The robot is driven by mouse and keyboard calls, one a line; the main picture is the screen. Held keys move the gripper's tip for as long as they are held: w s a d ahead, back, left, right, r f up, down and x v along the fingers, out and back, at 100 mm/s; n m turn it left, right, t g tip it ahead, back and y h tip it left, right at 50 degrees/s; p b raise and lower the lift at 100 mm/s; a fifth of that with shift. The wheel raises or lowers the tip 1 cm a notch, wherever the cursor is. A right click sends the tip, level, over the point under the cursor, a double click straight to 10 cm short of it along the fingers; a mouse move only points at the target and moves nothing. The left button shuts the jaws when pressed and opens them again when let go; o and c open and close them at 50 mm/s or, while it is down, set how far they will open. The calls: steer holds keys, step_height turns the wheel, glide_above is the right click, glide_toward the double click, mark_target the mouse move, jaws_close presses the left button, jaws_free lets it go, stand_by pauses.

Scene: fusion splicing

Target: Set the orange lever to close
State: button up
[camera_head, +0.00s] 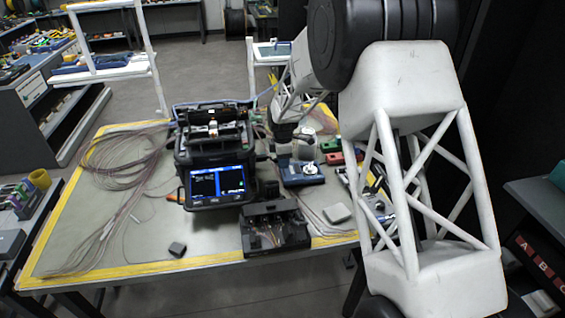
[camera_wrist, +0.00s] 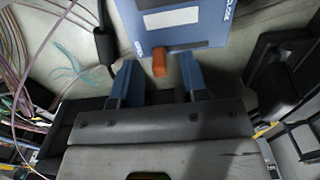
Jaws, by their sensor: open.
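The orange lever (camera_wrist: 159,64) is a small block at the near edge of a blue device (camera_wrist: 212,28) with a white label in the wrist view. My gripper (camera_wrist: 157,72) has two blue fingers spread apart, one on each side of the lever. A gap shows between the lever and each finger, so nothing is held. In the head view the blue device (camera_head: 303,178) sits on the table right of the splicer. The lever cannot be made out there, and my arm hides part of that area.
The black fusion splicer (camera_head: 213,160) with a lit screen stands left of the blue device. A black fixture (camera_head: 273,230) stands in front. Loose fibre coils (camera_head: 125,160) cover the table's left side. A black cable (camera_wrist: 103,45) runs close to the left finger.

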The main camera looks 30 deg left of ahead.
steer(key=shift+f, duration=0.6)
jaws_close()
